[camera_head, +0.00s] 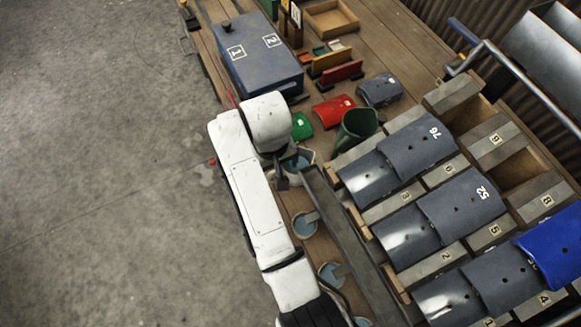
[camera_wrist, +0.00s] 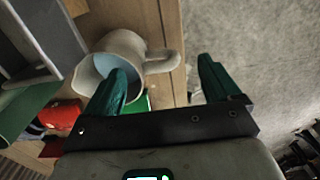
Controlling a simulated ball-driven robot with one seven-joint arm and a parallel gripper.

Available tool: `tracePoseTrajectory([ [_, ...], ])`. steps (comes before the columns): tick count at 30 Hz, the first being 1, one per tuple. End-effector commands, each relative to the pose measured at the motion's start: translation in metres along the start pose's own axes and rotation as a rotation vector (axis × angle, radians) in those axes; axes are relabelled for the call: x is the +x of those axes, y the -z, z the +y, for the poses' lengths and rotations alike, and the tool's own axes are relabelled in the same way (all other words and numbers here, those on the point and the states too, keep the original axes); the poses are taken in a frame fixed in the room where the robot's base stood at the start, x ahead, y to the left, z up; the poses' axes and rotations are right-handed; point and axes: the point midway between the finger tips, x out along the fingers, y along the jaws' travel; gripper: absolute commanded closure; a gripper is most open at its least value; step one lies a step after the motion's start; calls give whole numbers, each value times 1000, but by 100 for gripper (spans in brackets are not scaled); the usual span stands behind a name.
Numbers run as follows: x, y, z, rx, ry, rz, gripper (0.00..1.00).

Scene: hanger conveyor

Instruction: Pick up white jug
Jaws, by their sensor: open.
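The white jug (camera_wrist: 128,42) stands on the wooden table in the wrist view, its bluish inside visible and its handle on the right. My gripper (camera_wrist: 163,80) is open, with two green fingers. The left finger overlaps the jug's mouth, and the right finger is beyond the handle, over the floor side. The handle shows between the fingers; I cannot tell whether the left finger is inside the jug or above it. In the head view, the jug (camera_head: 307,154) is partly hidden by my gripper (camera_head: 282,181) and arm.
A blue box (camera_head: 258,62) stands at the back of the table (camera_head: 392,45). A green container (camera_head: 356,129) and a red curved piece (camera_head: 334,110) are close behind the jug. Racks with grey curved plates (camera_head: 417,145) fill the right. Bare floor (camera_head: 100,160) lies left.

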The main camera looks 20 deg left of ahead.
Motion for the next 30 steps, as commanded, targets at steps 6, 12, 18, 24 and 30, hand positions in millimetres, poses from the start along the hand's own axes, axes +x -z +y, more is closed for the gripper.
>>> tracePoseTrajectory([
  [6,30,2,2,0,0,-4,10],
  [12,42,3,2,0,0,-1,10],
  [18,41,3,2,0,0,-1,12],
  [24,41,3,2,0,0,-1,31],
  [30,41,3,2,0,0,-1,50],
])
